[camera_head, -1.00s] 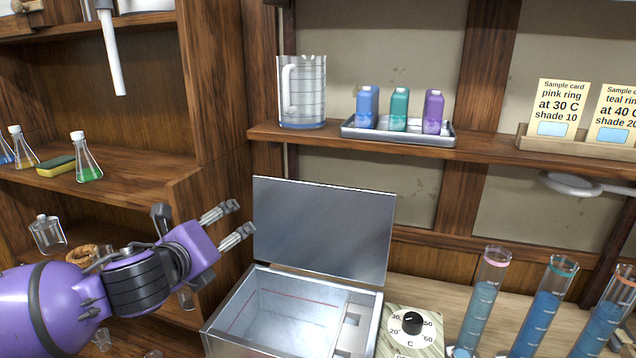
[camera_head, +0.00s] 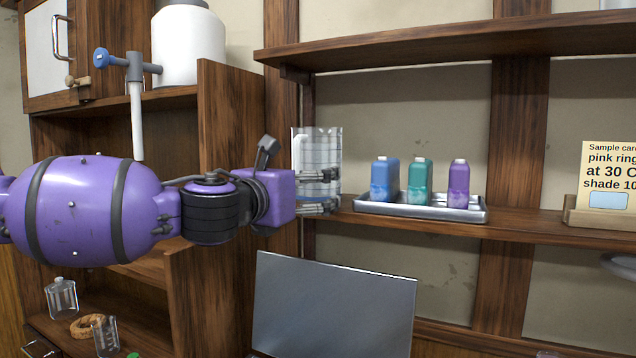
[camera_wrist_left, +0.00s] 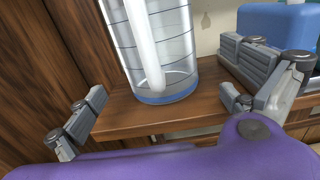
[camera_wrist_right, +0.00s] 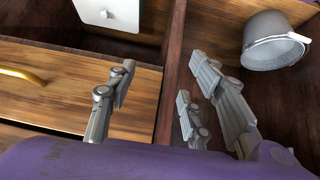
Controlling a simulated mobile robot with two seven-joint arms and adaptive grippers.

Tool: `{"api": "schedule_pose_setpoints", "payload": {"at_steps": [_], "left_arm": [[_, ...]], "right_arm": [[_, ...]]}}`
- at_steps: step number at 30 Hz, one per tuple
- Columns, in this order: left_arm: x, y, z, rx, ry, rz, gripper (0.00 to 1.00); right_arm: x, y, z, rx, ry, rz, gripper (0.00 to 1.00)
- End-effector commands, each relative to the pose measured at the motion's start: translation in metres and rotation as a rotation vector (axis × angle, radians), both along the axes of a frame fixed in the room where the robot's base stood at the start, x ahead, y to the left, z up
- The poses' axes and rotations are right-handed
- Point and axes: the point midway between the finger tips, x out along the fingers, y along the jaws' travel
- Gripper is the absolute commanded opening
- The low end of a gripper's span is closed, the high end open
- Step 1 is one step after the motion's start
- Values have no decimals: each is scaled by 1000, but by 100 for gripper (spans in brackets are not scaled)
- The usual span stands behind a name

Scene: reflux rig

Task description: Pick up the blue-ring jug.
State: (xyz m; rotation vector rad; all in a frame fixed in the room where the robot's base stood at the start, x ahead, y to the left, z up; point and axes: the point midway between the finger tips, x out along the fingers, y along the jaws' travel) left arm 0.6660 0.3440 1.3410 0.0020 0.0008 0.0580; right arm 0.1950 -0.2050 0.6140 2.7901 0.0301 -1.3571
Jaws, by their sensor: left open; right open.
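The blue-ring jug (camera_head: 316,148) is a clear, graduated jug standing upright on the wall shelf, left of the bottle tray. The left wrist view shows its pale handle and the blue ring (camera_wrist_left: 166,97) around its base. My left gripper (camera_head: 322,190) is open in front of the jug, and its fingers hide the jug's lower part in the head view. In the left wrist view the jug stands between and beyond the open fingers (camera_wrist_left: 165,85); I see no contact. My right gripper (camera_wrist_right: 163,75) is open and empty, away from the jug.
A metal tray (camera_head: 420,211) with blue, teal and purple bottles stands close right of the jug. A wooden upright (camera_head: 282,100) is close on the left. An open metal lid (camera_head: 333,305) rises below. A grey bucket (camera_wrist_right: 272,42) shows in the right wrist view.

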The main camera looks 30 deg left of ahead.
Motion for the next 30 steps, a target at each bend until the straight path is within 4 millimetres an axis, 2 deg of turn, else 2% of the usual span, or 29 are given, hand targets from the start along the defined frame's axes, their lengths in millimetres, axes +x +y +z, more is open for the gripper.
{"api": "schedule_pose_setpoints", "payload": {"at_steps": [5,9,15,23,25,30], "left_arm": [[11,2,-3,4,2,4,100],[30,1,-5,5,5,2,100],[53,3,-2,2,2,1,100],[55,3,2,-2,-2,-1,100],[55,3,2,-2,-2,-1,95],[55,3,2,-2,-1,0,72]], "right_arm": [[0,-1,-5,-4,-1,5,47],[-9,-2,-22,-6,21,7,47],[-14,-2,-32,-7,35,8,47],[-8,-1,-28,-7,22,10,47],[-6,-1,-28,-6,19,11,47],[-5,0,-28,-6,18,12,47]]}}
